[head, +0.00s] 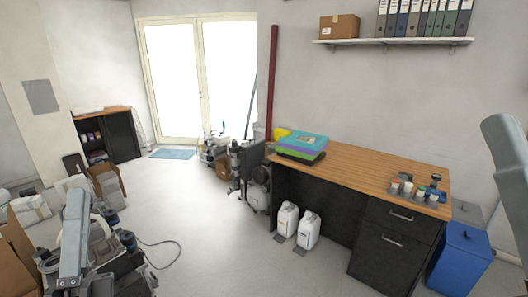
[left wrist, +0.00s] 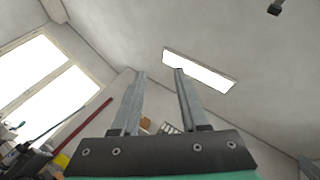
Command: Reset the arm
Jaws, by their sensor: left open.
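My left gripper (left wrist: 160,75) shows in the left wrist view with its two grey fingers apart and nothing between them. It points up toward the ceiling and upper wall. In the head view, a grey part of my left arm stands upright at the lower left, in front of dark machinery. A grey part of my right arm shows at the right edge, but its fingers cannot be seen.
A wooden-topped desk (head: 350,165) stands at the right, holding coloured folders (head: 301,146) and a tray of small bottles. White canisters (head: 308,230) stand below it. A blue bin (head: 460,262) is beside it. The middle floor is clear. A ceiling lamp (left wrist: 200,70) shows overhead.

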